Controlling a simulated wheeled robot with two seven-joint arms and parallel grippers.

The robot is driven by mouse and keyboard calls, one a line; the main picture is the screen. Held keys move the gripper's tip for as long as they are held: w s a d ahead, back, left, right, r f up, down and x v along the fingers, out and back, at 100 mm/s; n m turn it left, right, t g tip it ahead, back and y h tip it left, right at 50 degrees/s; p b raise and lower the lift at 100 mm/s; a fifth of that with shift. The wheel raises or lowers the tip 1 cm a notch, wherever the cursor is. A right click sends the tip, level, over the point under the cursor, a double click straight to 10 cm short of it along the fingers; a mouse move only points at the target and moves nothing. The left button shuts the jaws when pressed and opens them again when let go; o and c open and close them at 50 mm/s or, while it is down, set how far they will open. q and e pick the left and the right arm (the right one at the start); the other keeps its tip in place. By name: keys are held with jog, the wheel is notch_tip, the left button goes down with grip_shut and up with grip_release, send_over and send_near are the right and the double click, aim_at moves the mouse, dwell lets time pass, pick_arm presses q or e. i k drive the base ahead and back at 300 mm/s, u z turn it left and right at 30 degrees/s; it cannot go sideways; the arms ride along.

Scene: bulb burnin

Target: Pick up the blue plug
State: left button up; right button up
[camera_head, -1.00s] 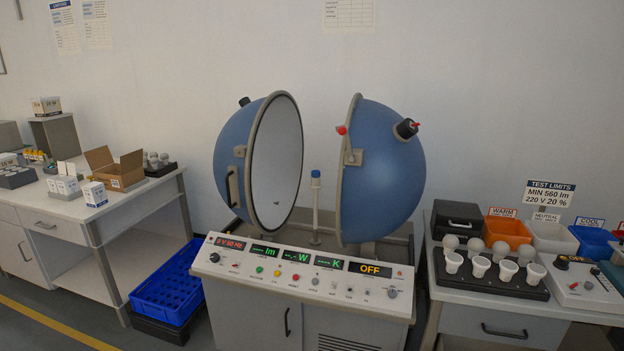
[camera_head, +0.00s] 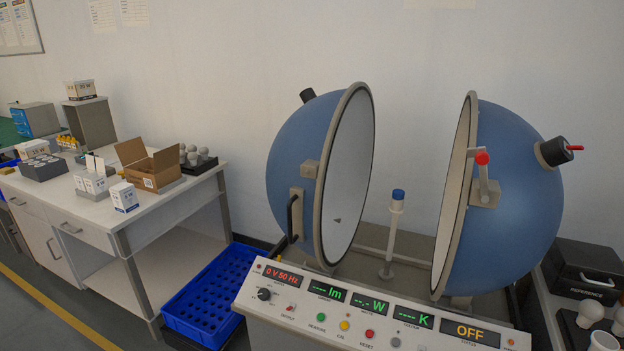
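A small blue piece (camera_head: 398,195), which looks like the blue plug, sits on top of a white upright post (camera_head: 394,235). The post stands between the two open halves of a blue sphere. The left half (camera_head: 300,160) shows its pale inside and a handle on its rim. The right half (camera_head: 520,200) has a red-tipped latch on its rim. Neither of my grippers is in view.
A control panel (camera_head: 375,312) with lit displays lies in front of the sphere. A blue crate (camera_head: 212,290) is low at its left. A left table holds an open cardboard box (camera_head: 148,168) and bulbs. A black case (camera_head: 590,275) is at the right edge.

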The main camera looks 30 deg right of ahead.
aim_at(396, 194)
jog(key=z, duration=0.2)
jog(key=i, duration=1.3)
jog(key=z, duration=0.7)
